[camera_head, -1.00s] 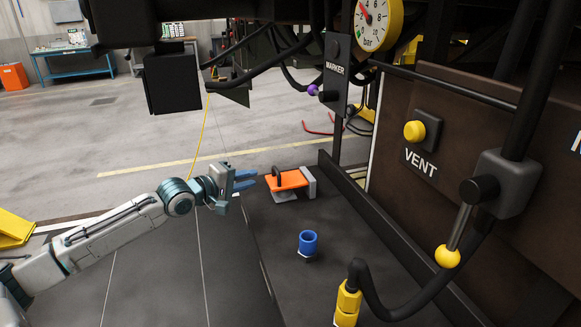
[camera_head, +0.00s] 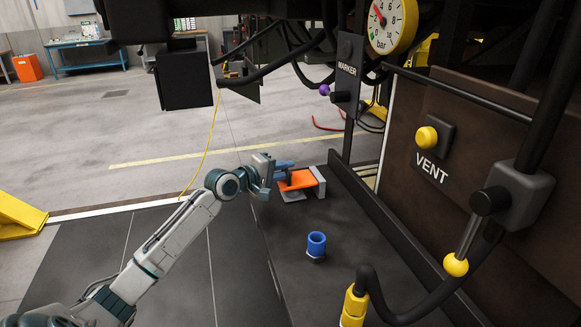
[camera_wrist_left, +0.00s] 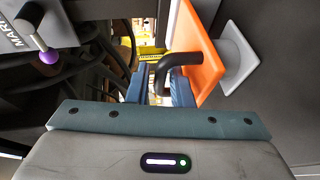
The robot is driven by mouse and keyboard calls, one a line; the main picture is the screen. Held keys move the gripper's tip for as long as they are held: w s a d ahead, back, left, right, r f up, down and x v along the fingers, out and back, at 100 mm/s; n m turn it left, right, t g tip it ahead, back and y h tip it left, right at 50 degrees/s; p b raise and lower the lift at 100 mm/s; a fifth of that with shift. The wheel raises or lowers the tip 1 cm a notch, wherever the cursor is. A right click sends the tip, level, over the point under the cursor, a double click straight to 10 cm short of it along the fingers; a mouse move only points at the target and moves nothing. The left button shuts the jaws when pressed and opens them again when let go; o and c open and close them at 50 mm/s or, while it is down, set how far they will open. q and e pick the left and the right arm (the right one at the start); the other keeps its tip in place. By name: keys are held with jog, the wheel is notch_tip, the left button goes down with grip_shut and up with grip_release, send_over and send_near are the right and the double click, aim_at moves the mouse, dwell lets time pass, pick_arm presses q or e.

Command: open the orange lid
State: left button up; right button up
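The orange lid (camera_head: 299,180) is a flat panel by a grey block at the far end of the dark deck. It lies nearly level and looks closed. In the left wrist view the orange lid (camera_wrist_left: 198,55) shows edge-up, with its black arched handle (camera_wrist_left: 167,68) in front of the fingers. My left gripper (camera_head: 284,169) is at the lid, its blue fingers around the handle. In the wrist view the fingers are apart with the handle between them; a firm grip does not show. The fingers hide most of the handle in the head view. My right gripper is out of view.
A blue cup-like part (camera_head: 316,244) stands on the deck nearer to me. A yellow fitting with a black hose (camera_head: 354,305) is at the front. A yellow-knobbed lever (camera_head: 455,264) and the VENT button (camera_head: 427,137) are on the right. The purple MARKER knob (camera_head: 324,90) is above the lid.

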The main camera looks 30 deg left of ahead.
aim_at(296, 174)
pick_arm(q)
jog(key=shift+x, duration=1.25)
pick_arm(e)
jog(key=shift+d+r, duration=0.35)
pick_arm(q)
grip_shut()
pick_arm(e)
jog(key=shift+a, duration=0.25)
